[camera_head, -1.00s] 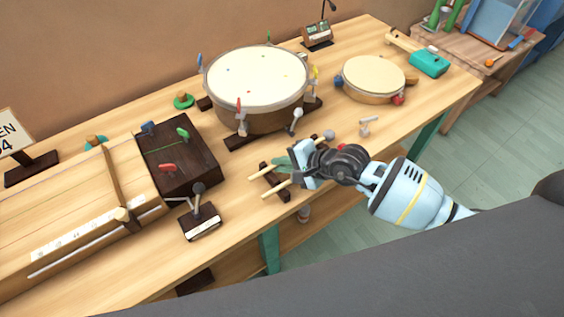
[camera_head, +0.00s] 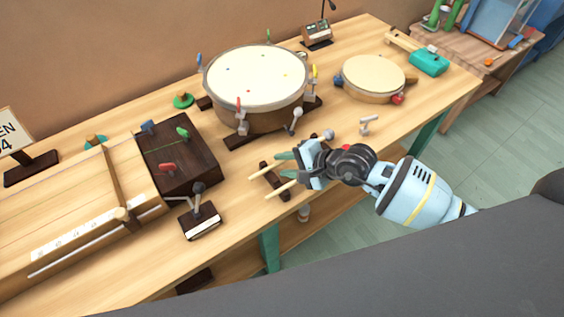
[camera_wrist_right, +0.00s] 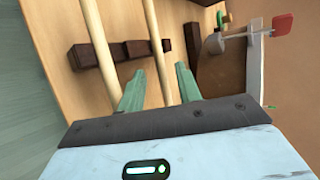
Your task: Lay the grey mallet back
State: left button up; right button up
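The grey mallet has a pale wooden stick (camera_head: 262,173) and a round grey head (camera_head: 329,134). Its stick lies across a dark notched rack (camera_head: 275,181) near the table's front edge. My right gripper (camera_head: 283,164) is around this stick, with its green fingers apart. In the right wrist view the stick (camera_wrist_right: 153,40) runs between the open fingers (camera_wrist_right: 157,72), with gaps on both sides. A second stick (camera_head: 281,191) lies across the same rack, nearer the front edge, and also shows left of the fingers (camera_wrist_right: 100,40). My left gripper is out of view.
The large drum (camera_head: 256,90) on dark feet stands just behind the rack. A dark wooden box (camera_head: 178,155) and a small stand (camera_head: 201,222) are to the left. A smaller drum (camera_head: 373,78) is at the back right.

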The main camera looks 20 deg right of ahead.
jog(key=v, duration=0.5)
jog(key=shift+s+d+r, duration=0.1)
jog(key=shift+r, duration=0.05)
jog(key=shift+s+d+r, duration=0.25)
jog(key=shift+d+r, duration=0.05)
